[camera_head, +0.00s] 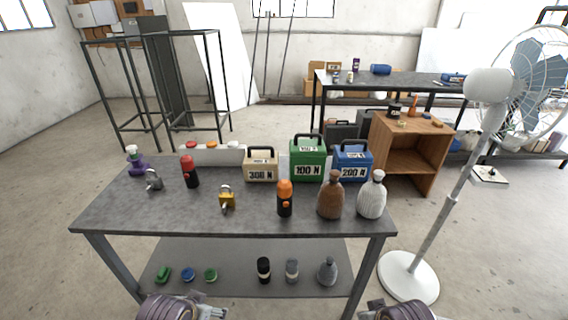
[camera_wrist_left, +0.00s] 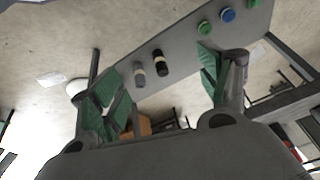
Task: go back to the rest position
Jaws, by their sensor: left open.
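My left gripper (camera_wrist_left: 160,68) shows in the left wrist view with its green-padded fingers spread wide apart and nothing between them. Beyond the fingers is the table's lower shelf (camera_wrist_left: 185,38), at a slant in this view. In the head view, only parts of my two arms show at the bottom edge, in front of the grey table (camera_head: 150,222). No right gripper fingers are visible. Neither arm part in the head view covers anything on the tabletop.
The tabletop holds a beige 300 N weight (camera_head: 261,167), green 100 N weight (camera_head: 308,161), blue 200 N weight (camera_head: 353,164), padlocks, bottles and two vases. Small items, including a black bottle (camera_head: 264,270), stand on the lower shelf. A white fan (camera_head: 408,277) stands right of the table.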

